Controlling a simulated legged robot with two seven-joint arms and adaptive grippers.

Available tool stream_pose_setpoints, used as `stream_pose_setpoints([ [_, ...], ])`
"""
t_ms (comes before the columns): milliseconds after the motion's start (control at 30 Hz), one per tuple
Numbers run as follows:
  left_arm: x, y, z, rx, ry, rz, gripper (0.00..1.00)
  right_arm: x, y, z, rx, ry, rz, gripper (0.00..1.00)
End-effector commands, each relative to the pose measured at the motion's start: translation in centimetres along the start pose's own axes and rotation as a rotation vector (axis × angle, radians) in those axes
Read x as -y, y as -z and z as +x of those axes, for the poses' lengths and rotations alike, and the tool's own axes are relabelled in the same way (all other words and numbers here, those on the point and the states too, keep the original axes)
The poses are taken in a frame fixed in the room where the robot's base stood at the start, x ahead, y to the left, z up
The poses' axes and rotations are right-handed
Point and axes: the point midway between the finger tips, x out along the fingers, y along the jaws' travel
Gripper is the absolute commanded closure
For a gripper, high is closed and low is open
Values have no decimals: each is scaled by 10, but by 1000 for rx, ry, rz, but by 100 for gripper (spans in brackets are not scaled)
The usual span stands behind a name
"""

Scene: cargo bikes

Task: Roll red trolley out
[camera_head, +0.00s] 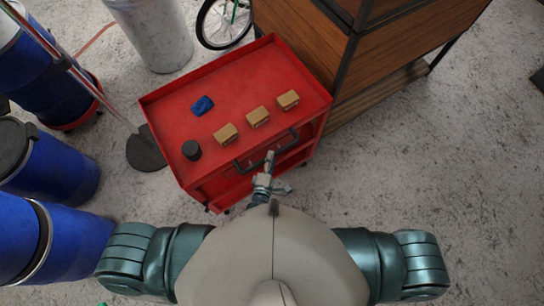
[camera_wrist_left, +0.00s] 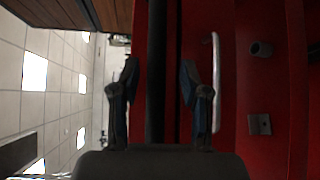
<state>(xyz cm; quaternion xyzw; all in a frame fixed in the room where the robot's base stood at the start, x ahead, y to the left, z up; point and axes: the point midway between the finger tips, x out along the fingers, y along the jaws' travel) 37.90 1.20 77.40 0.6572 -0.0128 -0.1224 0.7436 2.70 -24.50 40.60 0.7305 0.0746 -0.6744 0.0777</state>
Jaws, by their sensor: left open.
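The red trolley (camera_head: 225,92) stands in front of me, with a black handle (camera_head: 266,150) on its near side. My left gripper (camera_head: 270,178) is at that near side, just below the handle. In the left wrist view its two fingers (camera_wrist_left: 158,85) are apart. A dark bar (camera_wrist_left: 157,40), seemingly the handle, runs between them, and neither finger is clearly touching it. Red trolley panels (camera_wrist_left: 265,90) fill the right of that view, with a pale drawer pull (camera_wrist_left: 215,80). My right gripper is not in view.
On the trolley top are several light-brown blocks (camera_head: 258,117), a blue item (camera_head: 202,105) and a black cylinder (camera_head: 191,150). A wooden cabinet (camera_head: 390,55) stands close at the right. Blue barrels (camera_head: 50,165) and a pole on a round base (camera_head: 145,150) are at left. Floor at right is clear.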

Motion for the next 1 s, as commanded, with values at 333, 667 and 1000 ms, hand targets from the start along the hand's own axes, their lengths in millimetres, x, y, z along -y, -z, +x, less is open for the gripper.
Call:
stream_pose_setpoints([
  [333,3,0,-76,1,7,1,55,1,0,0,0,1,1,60],
  [667,3,-1,-106,1,6,1,55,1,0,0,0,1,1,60],
  [1000,3,-1,-106,1,6,1,55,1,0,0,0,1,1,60],
])
